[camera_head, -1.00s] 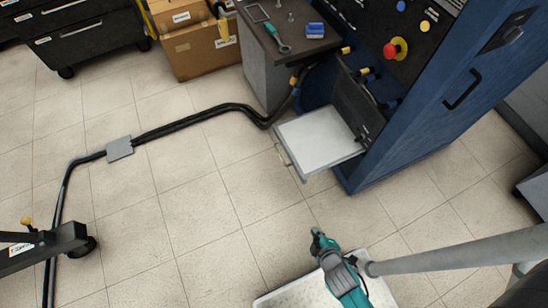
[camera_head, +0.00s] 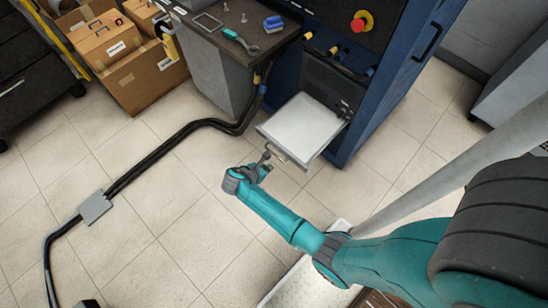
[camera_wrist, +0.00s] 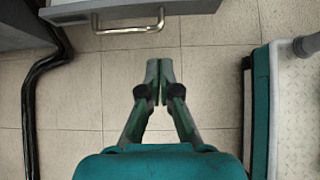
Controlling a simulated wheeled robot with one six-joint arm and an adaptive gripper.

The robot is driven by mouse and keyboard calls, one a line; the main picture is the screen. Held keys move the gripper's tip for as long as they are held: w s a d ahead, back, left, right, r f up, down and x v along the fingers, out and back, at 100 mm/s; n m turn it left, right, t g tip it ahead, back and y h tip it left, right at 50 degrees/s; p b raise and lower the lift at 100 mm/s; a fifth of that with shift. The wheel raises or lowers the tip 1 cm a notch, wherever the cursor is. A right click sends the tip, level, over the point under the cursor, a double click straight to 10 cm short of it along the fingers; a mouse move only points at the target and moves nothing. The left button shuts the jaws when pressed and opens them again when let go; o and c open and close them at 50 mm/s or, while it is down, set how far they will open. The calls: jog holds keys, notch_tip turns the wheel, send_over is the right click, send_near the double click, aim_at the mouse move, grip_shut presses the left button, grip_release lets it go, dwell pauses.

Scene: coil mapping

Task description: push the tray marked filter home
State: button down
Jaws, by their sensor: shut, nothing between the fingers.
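A pale grey tray (camera_head: 301,127) sticks out from the low front of the blue cabinet (camera_head: 372,90). Its front edge with a metal handle also shows at the top of the wrist view, the handle (camera_wrist: 128,27) being a bar on its face. I cannot read a filter mark on it. My gripper (camera_head: 268,155) is at the tray's front edge in the head view. In the wrist view my gripper (camera_wrist: 159,68) has its fingertips together, empty, with floor showing between them and the handle. Whether it touches the tray is not clear.
A black cable (camera_head: 155,150) runs over the tiled floor to the cabinet, through a grey cover plate (camera_head: 95,208). A workbench (camera_head: 228,25) with tools stands left of the cabinet. Cardboard boxes (camera_head: 135,70) stand at the upper left. Floor in front of the tray is open.

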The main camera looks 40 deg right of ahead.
aim_at(288, 155)
jog(key=x, duration=0.9)
jog(key=shift+w+d+r, duration=0.1)
jog(key=shift+w+r, duration=0.1)
jog(key=shift+w, duration=0.2)
jog(key=d, duration=0.3)
jog(key=shift+d+f, duration=0.1)
jog(key=shift+f, duration=0.1)
jog(key=shift+w+d, duration=0.1)
jog(key=shift+d, duration=0.45)
